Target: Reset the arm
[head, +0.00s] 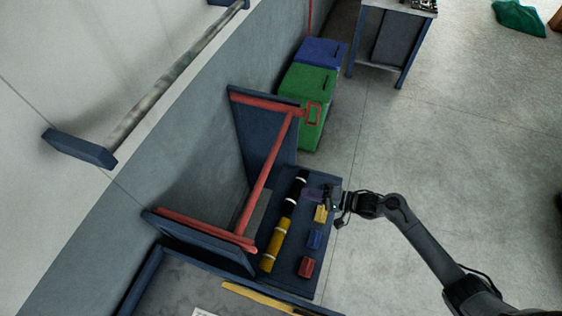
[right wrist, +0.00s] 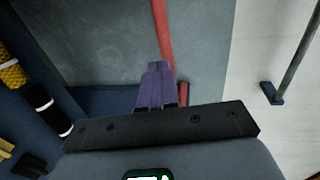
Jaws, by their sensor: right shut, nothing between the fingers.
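My right arm comes in from the lower right of the head view. Its right gripper (head: 309,194) reaches over the dark blue shelf (head: 327,183) from its right side. In the right wrist view the two purple fingers of the right gripper (right wrist: 157,68) lie together, shut with nothing between them. My left gripper does not show in either view.
The shelf holds a black and yellow roll (head: 275,245), a yellow block (head: 320,214), a blue block (head: 314,239) and a red block (head: 306,267). A red-railed frame (head: 262,172) stands beside it. Green (head: 308,82) and blue bins (head: 322,52) stand behind.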

